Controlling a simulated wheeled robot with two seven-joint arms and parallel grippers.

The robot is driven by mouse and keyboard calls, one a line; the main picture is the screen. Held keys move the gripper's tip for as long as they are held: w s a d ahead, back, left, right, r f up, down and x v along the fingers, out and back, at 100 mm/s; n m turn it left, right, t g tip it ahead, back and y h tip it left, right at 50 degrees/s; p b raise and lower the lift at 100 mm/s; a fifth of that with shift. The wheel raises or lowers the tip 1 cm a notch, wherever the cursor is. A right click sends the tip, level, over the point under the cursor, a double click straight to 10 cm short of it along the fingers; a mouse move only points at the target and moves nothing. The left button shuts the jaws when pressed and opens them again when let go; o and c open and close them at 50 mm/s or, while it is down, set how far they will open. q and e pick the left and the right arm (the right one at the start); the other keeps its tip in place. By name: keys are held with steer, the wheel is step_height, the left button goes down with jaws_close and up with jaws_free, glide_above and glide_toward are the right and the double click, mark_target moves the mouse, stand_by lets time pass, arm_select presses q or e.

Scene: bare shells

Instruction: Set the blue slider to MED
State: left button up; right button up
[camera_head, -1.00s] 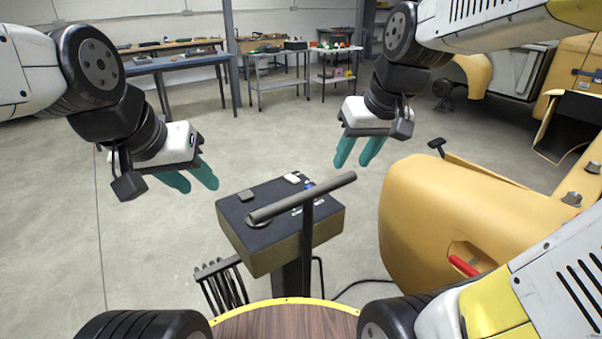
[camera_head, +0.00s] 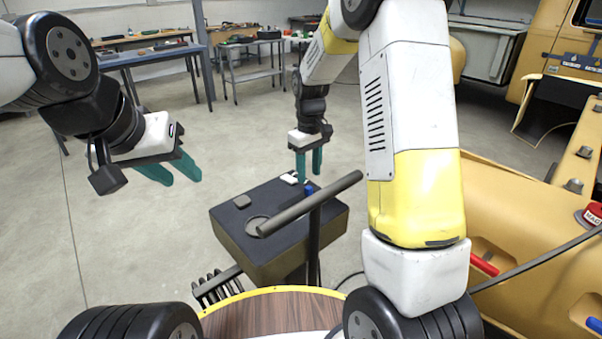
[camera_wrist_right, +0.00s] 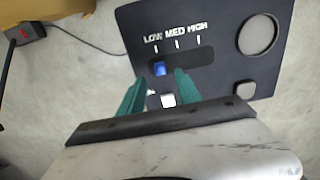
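The dark-topped control box (camera_head: 285,205) stands in front of me. Its panel (camera_wrist_right: 225,60) carries the labels LOW, MED and HIGH (camera_wrist_right: 175,33), with a tick under each. The blue slider (camera_wrist_right: 159,69) sits at the left end of its dark slot, below the LOW tick. It also shows in the head view (camera_head: 309,189). My right gripper (camera_wrist_right: 160,77) is open, its teal fingers apart on either side of the slider as seen from the wrist; contact cannot be told. It hangs over the box's far side in the head view (camera_head: 309,180). My left gripper (camera_head: 180,180) is open and empty, left of the box.
A dark bar handle (camera_head: 310,204) rises before the box. A white switch (camera_wrist_right: 168,100), a square button (camera_wrist_right: 245,88) and a round disc (camera_wrist_right: 257,35) share the panel. A yellow body (camera_head: 520,220) stands at right. Floor left of the box is clear.

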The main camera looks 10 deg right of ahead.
mark_target(309, 187)
step_height(309, 187, down, 5)
steer(key=shift+f, duration=0.1)
stand_by(0.3)
jaws_close()
stand_by(1.3)
